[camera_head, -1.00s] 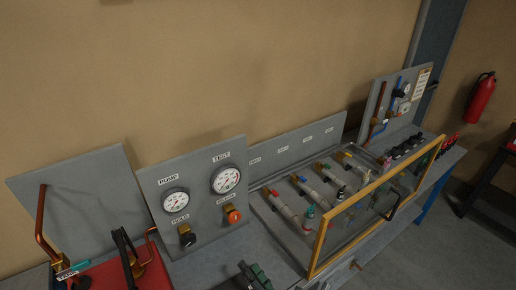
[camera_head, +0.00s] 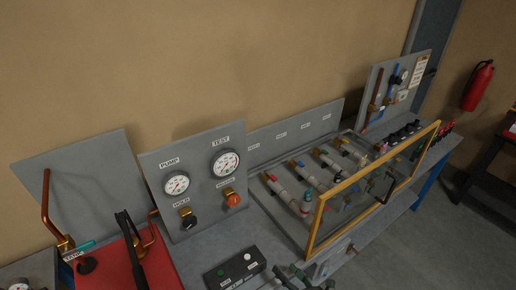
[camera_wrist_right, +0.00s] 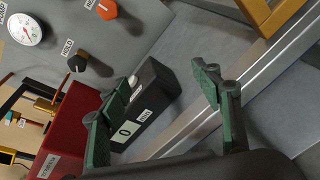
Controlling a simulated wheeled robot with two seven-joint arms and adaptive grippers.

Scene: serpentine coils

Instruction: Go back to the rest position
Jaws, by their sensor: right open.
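My right gripper (camera_head: 305,282) shows at the bottom edge of the head view, right of a black button box (camera_head: 236,270). In the right wrist view my right gripper (camera_wrist_right: 167,75) has its two green-padded fingers spread apart, with nothing held between them. The button box (camera_wrist_right: 148,95) appears behind and beside the left finger, which hides part of it. My left gripper is not in view.
A gauge panel (camera_head: 203,205) with knobs stands behind the button box. A red pump (camera_head: 108,268) is at left. A yellow-framed clear guard (camera_head: 318,225) stands over pipes at right, close to my right gripper. A fire extinguisher (camera_head: 478,86) hangs far right.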

